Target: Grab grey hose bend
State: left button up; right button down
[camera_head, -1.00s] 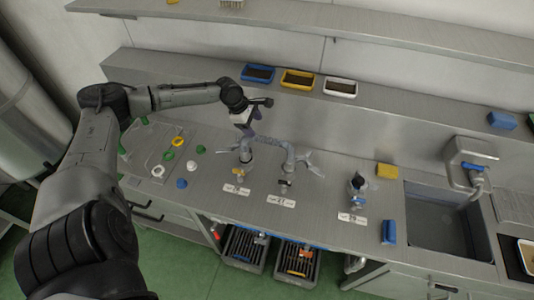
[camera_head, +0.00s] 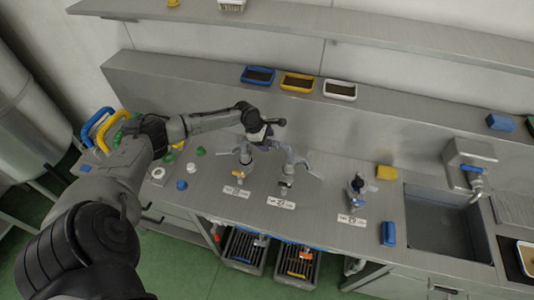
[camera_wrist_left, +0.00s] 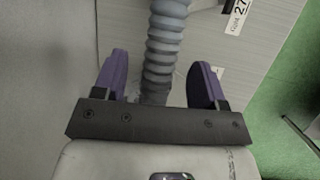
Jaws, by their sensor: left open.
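The grey hose bend (camera_head: 291,153) is a corrugated arch over the bench between two pipe fittings. In the left wrist view the ribbed hose (camera_wrist_left: 165,45) runs down between my two purple fingertips, with a gap on both sides. My left gripper (camera_head: 263,142) is open over the arch and hides part of it; in the left wrist view its jaws (camera_wrist_left: 158,82) are apart. My right gripper is not in view.
Another valve (camera_head: 357,187) stands to the right, near a yellow sponge (camera_head: 386,172) and a sink (camera_head: 440,222). A number label (camera_wrist_left: 237,16) lies beside the hose. Blue (camera_head: 257,75), yellow (camera_head: 297,82) and white (camera_head: 340,89) trays sit on the ledge behind.

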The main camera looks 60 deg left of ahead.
pick_arm(q)
jog(key=shift+x, duration=1.2)
grip_shut()
jog(key=shift+w+r, duration=0.1)
